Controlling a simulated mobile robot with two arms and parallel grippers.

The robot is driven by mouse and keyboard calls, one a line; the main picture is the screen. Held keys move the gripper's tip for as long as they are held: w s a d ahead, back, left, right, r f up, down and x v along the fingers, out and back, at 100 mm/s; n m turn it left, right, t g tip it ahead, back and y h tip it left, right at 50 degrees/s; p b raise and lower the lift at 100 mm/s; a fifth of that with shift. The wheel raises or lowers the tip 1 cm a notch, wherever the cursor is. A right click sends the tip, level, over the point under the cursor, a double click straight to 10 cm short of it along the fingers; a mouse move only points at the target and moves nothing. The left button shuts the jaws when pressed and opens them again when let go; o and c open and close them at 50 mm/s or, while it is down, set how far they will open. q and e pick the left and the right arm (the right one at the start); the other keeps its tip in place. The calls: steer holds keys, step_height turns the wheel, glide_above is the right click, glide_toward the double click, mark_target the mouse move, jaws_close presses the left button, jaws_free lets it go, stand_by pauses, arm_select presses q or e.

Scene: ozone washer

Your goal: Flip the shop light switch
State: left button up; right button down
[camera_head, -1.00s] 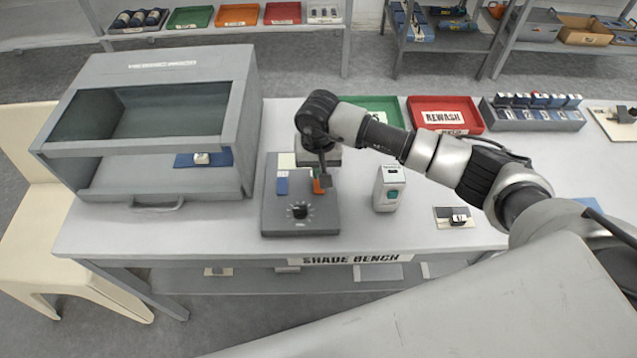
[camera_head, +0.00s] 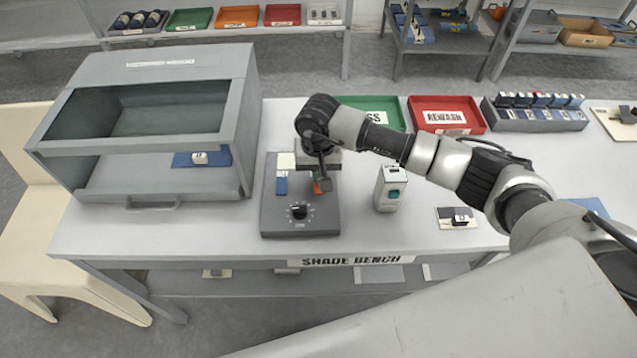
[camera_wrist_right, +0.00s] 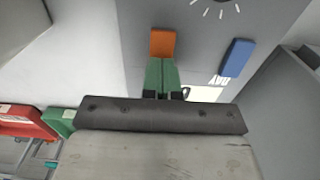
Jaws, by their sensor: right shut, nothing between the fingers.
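A grey control box (camera_head: 268,215) stands on the bench with a black dial (camera_head: 299,212) at its front. An orange rocker-like piece (camera_head: 317,189) and a blue one (camera_head: 282,186) sit on its top. The right wrist view shows the orange piece (camera_wrist_right: 162,41) and the blue piece (camera_wrist_right: 238,58), with a partly hidden label beside the blue one. I cannot read which piece is marked as the shop light. My right gripper (camera_wrist_right: 162,62) is shut and empty, its green fingertips at the edge of the orange piece; contact is unclear. My left gripper is out of view.
A large open-fronted grey booth (camera_head: 150,75) stands left of the box. A white device with a green button (camera_head: 390,188) stands to its right. A green tray (camera_head: 385,110) and a red tray (camera_head: 445,113) lie behind. The bench front is mostly clear.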

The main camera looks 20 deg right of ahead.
steer(key=shift+f+b, duration=0.3)
steer(key=shift+f, duration=0.05)
steer(key=shift+s+r, duration=0.1)
steer(key=shift+r+p, duration=0.55)
steer(key=shift+r, duration=0.3)
steer(key=shift+r+p, duration=1)
steer(key=shift+r, duration=1.6)
